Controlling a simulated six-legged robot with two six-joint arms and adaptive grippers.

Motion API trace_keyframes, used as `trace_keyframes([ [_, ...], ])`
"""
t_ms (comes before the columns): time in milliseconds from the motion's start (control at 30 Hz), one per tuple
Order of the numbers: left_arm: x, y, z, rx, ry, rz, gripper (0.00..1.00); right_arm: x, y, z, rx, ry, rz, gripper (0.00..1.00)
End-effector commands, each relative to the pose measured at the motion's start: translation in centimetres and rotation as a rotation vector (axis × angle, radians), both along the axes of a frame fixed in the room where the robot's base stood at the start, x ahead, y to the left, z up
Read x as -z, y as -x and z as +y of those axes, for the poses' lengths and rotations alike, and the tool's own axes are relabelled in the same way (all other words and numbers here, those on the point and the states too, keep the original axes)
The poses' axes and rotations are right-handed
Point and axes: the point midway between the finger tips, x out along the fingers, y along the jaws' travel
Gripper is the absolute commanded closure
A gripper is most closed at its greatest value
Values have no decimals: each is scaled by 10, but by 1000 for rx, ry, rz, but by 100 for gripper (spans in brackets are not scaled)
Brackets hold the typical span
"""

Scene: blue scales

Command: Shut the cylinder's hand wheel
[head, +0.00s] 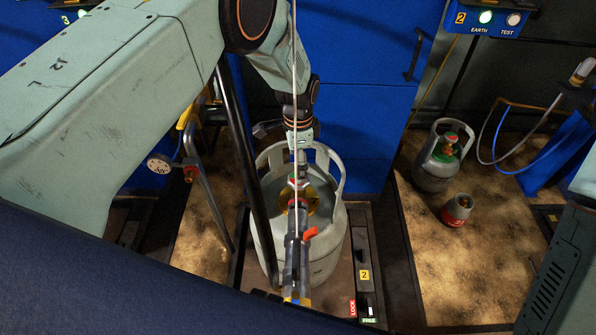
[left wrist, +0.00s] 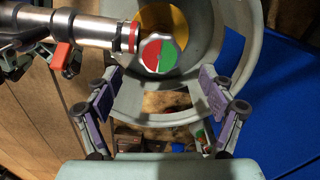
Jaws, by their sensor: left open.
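The grey gas cylinder (head: 330,240) stands upright on a scale, with a collar round its top. Its hand wheel, half red and half green, faces the camera in the left wrist view (left wrist: 161,52). A metal coupling (head: 293,260) with a red lever (head: 311,233) runs from the valve towards me; the coupling is also beside the wheel in the left wrist view (left wrist: 95,30). My left gripper (left wrist: 160,92) is open and empty; its fingers are spread wide below the wheel in that picture, apart from it. In the head view the arm hangs over the cylinder, fingertips unclear. My right gripper is not in view.
The scale (head: 362,245) carries a "2" label and LOCK and FREE marks. A black post (head: 245,170) stands left of the cylinder. Blue cabinets (head: 355,60) close off the back.

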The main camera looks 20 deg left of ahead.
Motion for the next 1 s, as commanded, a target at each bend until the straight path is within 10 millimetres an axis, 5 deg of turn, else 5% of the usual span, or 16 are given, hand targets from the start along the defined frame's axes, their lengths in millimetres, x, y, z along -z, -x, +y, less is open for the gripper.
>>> trace_keyframes([
  [200, -44, 0, 0, 0, -1, 0, 18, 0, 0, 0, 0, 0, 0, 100],
  [400, -65, 1, 0, 1, 0, 1, 18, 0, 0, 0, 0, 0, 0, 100],
  [800, -70, 1, 0, 1, -1, 3, 18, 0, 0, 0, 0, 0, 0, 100],
  [1000, -57, 1, 0, 0, 0, 4, 18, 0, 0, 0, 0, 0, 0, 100],
])
